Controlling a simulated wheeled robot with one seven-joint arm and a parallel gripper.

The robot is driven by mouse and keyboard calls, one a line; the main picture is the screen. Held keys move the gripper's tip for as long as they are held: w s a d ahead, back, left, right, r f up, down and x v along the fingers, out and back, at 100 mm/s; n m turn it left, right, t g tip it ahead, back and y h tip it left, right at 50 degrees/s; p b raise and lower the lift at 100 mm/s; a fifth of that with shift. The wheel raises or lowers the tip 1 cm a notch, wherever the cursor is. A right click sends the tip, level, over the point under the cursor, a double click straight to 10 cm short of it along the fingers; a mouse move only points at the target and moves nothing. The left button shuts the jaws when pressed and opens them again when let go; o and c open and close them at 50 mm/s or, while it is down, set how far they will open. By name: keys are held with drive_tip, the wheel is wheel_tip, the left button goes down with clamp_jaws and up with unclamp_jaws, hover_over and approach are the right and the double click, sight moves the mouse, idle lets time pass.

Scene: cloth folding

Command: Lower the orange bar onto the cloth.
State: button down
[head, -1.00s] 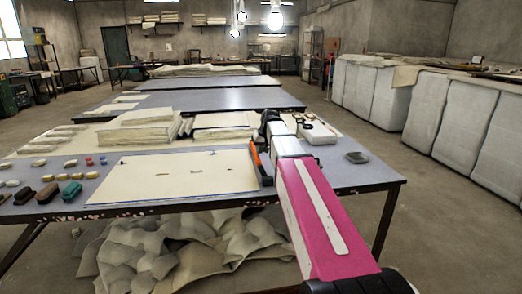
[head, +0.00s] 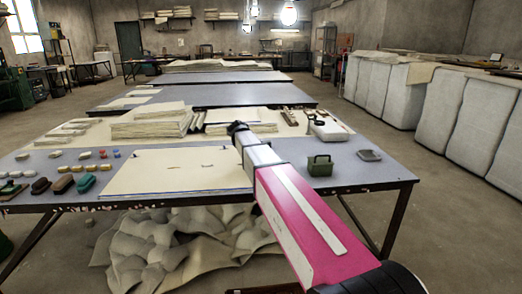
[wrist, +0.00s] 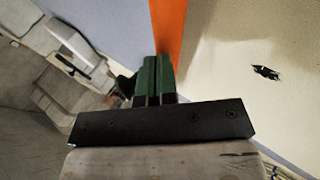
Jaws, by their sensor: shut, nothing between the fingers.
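The cream cloth (head: 180,175) lies flat on the near table in the head view, with small dark marks on it. It also fills the right of the wrist view (wrist: 245,110). The orange bar (wrist: 168,35) shows in the wrist view along the cloth's edge, just beyond my fingertips. I cannot tell whether it touches the cloth. In the head view the bar is not visible. My gripper (wrist: 154,75) has its green fingers together, shut and empty, close to the bar's near end. In the head view my arm hides the gripper.
The blue-grey table (head: 375,180) is bare at its right front. A green box (head: 319,165) and a grey dish (head: 369,155) stand right of my arm. Stacked cloths (head: 150,123) lie behind the cloth. Several small blocks and brushes (head: 62,184) sit at the left.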

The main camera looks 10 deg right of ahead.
drive_tip(key=shift+a+f+h, duration=0.4)
drive_tip(key=shift+f+h, duration=0.3)
drive_tip(key=shift+h, duration=0.2)
drive_tip(key=shift+a+f, duration=0.15)
drive_tip(key=shift+f, duration=0.2)
